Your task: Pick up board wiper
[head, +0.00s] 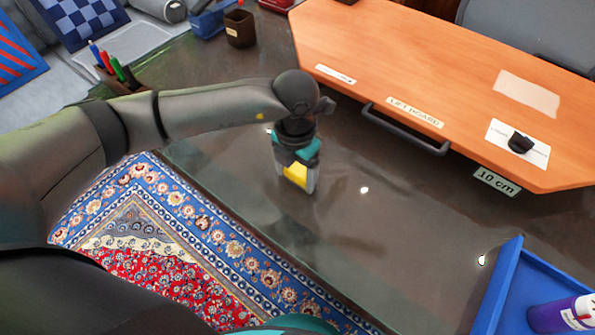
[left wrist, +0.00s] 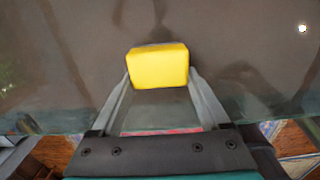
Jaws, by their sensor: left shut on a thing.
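The board wiper (head: 296,173) is a small yellow block near the front edge of the dark glossy table (head: 390,235). My left gripper (head: 297,183) points down over the table and is shut on it. In the left wrist view the wiper (left wrist: 158,67) sits between the two grey fingertips, one on each side. I cannot tell whether its underside touches the table. My right gripper is in neither view.
An orange lift board (head: 440,75) with a dark handle (head: 405,130) lies behind the gripper. A blue tray (head: 500,285) with a purple bottle (head: 562,313) is at the lower right. A pen holder (head: 122,78) stands at the upper left. Bare tabletop lies right of the gripper.

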